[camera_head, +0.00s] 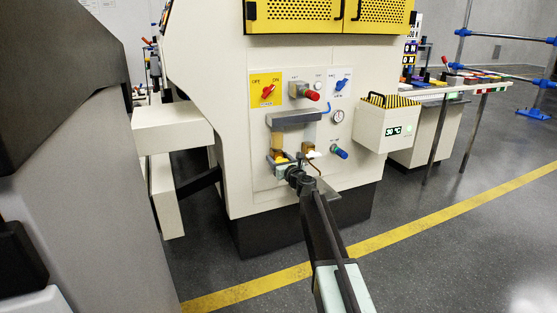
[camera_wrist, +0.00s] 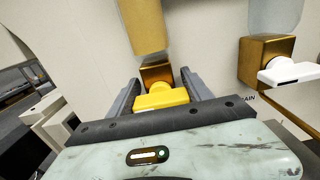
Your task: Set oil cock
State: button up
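A yellow cock handle (camera_wrist: 162,96) sits on a brass body (camera_wrist: 157,75) in the wrist view, turned crosswise in the picture. My gripper (camera_wrist: 159,77) has its two dark fingers on either side of this handle. The fingers look apart and not clamped; slim gaps seem to show beside the handle. A second brass cock (camera_wrist: 262,55) with a white handle (camera_wrist: 290,71) is to the right, outside the fingers. In the head view my gripper (camera_head: 292,168) is at the lower part of the machine panel and partly hides the yellow-handled cock. The white handle (camera_head: 314,154) shows there too.
Above the cocks, the panel (camera_head: 262,125) bears a red switch (camera_head: 267,90), a red knob (camera_head: 312,95), blue knobs and a gauge (camera_head: 338,116). A box with a display (camera_head: 388,125) stands to the right.

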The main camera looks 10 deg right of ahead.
jog(key=shift+n, duration=1.6)
jog(key=o, duration=1.4)
jog(key=shift+c, duration=0.2)
jog(key=shift+s, duration=0.1)
jog(key=v, duration=0.7)
jog(key=shift+s+d, duration=0.2)
jog(key=shift+s, duration=0.15)
jog(key=shift+c, duration=0.3)
